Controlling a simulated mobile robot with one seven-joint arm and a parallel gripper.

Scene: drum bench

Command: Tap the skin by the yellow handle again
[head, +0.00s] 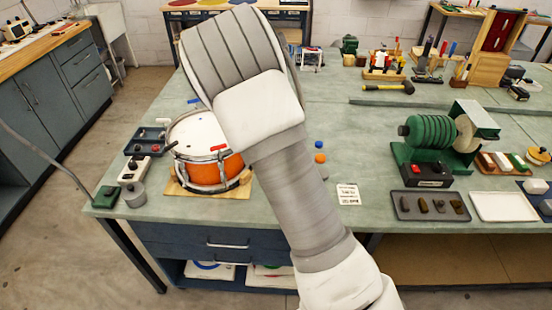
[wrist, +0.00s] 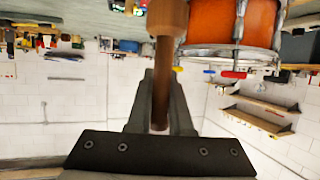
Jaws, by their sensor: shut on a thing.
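The drum (head: 205,172) has an orange shell, a metal rim and a white skin (head: 195,130). It sits on a wooden board on the bench, its right side hidden by my arm. In the wrist view the orange drum (wrist: 232,22) is at the upper right, with a red handle (wrist: 233,74) and a small yellow handle (wrist: 178,69) at its rim. My gripper (wrist: 161,90) is shut on a brown mallet (wrist: 161,70), whose tan head (wrist: 167,16) is beside the drum in the picture. Contact with the skin cannot be told. My arm hides the gripper in the head view.
A dark tray (head: 150,140) and a box with knobs (head: 134,169) stand left of the drum. A green coil machine (head: 432,135) and a dark tray of small pieces (head: 430,206) are at the right. The bench is mostly clear between drum and machine.

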